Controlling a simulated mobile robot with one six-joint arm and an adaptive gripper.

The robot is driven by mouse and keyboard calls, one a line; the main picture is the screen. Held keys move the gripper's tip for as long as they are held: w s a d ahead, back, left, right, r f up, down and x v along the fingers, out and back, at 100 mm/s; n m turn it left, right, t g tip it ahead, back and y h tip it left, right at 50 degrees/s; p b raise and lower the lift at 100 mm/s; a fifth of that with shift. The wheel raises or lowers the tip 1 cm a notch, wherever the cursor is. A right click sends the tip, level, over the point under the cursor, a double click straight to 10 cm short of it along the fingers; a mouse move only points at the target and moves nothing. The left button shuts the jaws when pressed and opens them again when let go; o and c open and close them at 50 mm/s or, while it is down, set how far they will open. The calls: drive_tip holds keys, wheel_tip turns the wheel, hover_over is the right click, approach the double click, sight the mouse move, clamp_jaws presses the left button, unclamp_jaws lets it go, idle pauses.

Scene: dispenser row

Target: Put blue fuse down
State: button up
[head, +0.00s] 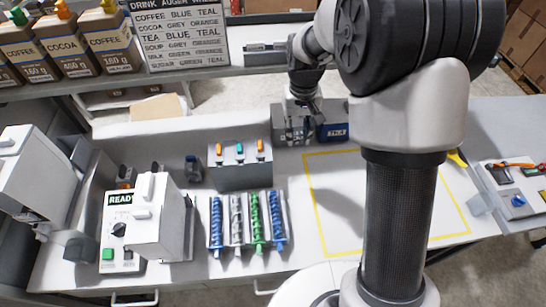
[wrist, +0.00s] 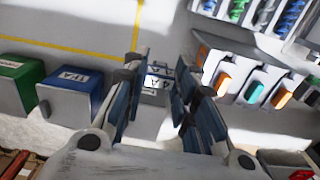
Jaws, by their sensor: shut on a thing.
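My gripper (head: 300,108) is low over the back of the worktop, left of the blue bin. In the wrist view my gripper's fingers (wrist: 157,72) are closed in on a small piece with a blue band, the blue fuse (wrist: 160,70). Much of it is hidden by the fingers. A grey labelled surface (wrist: 154,84) shows right by it; whether this is a bin or part of the fuse is unclear. The blue bin (head: 334,132), labelled 15A, also shows in the wrist view (wrist: 72,98). A green bin (wrist: 20,84) stands beside it.
A grey block with orange and teal tabs (head: 240,172) stands left of my gripper, with several coloured augers (head: 246,222) in front. The READY machine (head: 122,235) is further left. The yellow-outlined area (head: 325,225) looks clear apart from shadow. A tool tray (head: 515,185) lies right.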

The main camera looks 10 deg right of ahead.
drive_tip(key=shift+s+f+b, duration=0.15)
drive_tip(key=shift+f+b, duration=0.7)
drive_tip(key=shift+f, duration=4.05)
drive_tip(key=shift+s+f+b, duration=0.1)
drive_tip(key=shift+f+b, duration=0.7)
drive_tip(key=shift+f, duration=4.05)
drive_tip(key=shift+f, duration=0.1)
drive_tip(key=o, duration=0.7)
